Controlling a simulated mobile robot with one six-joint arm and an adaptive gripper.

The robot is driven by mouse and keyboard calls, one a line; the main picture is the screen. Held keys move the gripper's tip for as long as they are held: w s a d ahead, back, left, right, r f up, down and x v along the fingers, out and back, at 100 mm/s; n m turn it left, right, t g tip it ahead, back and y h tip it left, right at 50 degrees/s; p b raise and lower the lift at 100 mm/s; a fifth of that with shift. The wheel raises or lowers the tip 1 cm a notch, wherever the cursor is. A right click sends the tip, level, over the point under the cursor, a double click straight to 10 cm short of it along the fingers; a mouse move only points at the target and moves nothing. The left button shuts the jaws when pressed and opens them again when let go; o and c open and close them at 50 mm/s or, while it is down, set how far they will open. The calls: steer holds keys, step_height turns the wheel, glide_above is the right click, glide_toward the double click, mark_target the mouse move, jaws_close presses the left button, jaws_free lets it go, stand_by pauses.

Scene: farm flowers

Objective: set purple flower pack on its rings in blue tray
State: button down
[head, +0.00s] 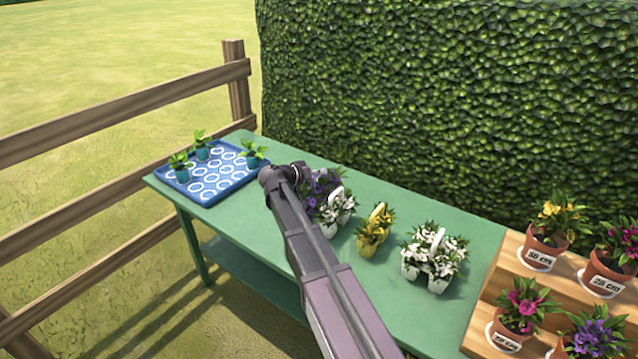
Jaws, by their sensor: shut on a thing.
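The purple flower pack (320,184) shows in the head view just right of the end of my arm, over the green table. Its left part is hidden behind my arm. A pale handle and white pots show at its lower right, among paler flowers. My gripper (298,171) is at the arm's end against the purple flowers. Its fingers are mostly hidden, and it is shut on the pack. The blue tray (209,194) lies at the table's left end, left of my gripper. White rings (197,187) mark its floor, many of them bare.
Several teal-potted seedlings (202,147) stand in the tray. A yellow flower pack (375,230) and a white flower pack (435,257) stand to the right on the green table (400,212). Potted flowers (548,235) stand on wooden steps further right. A hedge (420,90) rises behind; a fence (120,120) runs left.

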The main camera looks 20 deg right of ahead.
mark_target(319, 193)
steer(key=shift+f+b, duration=1.1)
steer(key=shift+f, duration=0.4)
steer(key=c, duration=0.7)
jaws_free()
steer(key=shift+r, duration=0.2)
steer(key=p+v, duration=0.4)
steer(key=v, duration=0.8)
steer(key=shift+f, duration=0.1)
